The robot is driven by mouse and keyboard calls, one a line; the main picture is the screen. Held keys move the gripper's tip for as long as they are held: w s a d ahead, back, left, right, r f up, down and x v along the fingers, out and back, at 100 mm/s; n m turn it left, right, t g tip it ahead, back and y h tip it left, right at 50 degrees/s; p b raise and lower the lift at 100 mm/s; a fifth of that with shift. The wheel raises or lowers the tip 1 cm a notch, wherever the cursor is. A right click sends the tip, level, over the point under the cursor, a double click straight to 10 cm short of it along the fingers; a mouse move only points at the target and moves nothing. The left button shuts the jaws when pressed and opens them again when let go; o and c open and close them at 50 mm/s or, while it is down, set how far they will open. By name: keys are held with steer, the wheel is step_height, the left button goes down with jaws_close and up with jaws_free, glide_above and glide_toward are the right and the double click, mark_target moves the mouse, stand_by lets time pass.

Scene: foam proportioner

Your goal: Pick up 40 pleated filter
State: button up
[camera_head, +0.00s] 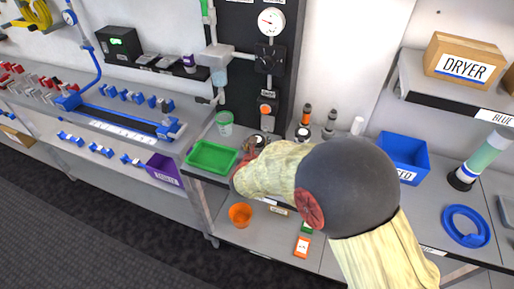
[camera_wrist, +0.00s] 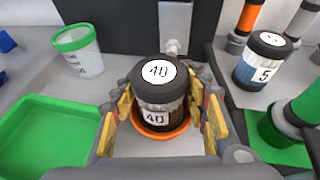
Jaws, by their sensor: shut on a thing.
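The 40 pleated filter (camera_wrist: 158,92) is a dark cylinder with a white round top label and a side label, both reading 40. It stands upright in the middle of the wrist view, with an orange ring or dish (camera_wrist: 160,132) around its base. My gripper (camera_wrist: 160,108) has its yellow-padded fingers on both sides of the filter and is shut on it. Whether the filter is clear of the surface I cannot tell. In the head view my gripper (camera_head: 246,160) is largely hidden by my own arm, just right of the green tray.
A green tray (camera_wrist: 45,135) lies to the left, with a green-rimmed cup (camera_wrist: 80,50) behind it. A filter marked 5 (camera_wrist: 262,62) stands to the right, near a green item (camera_wrist: 280,130). A blue bin (camera_head: 403,157) stands further right.

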steer(key=c, duration=0.3)
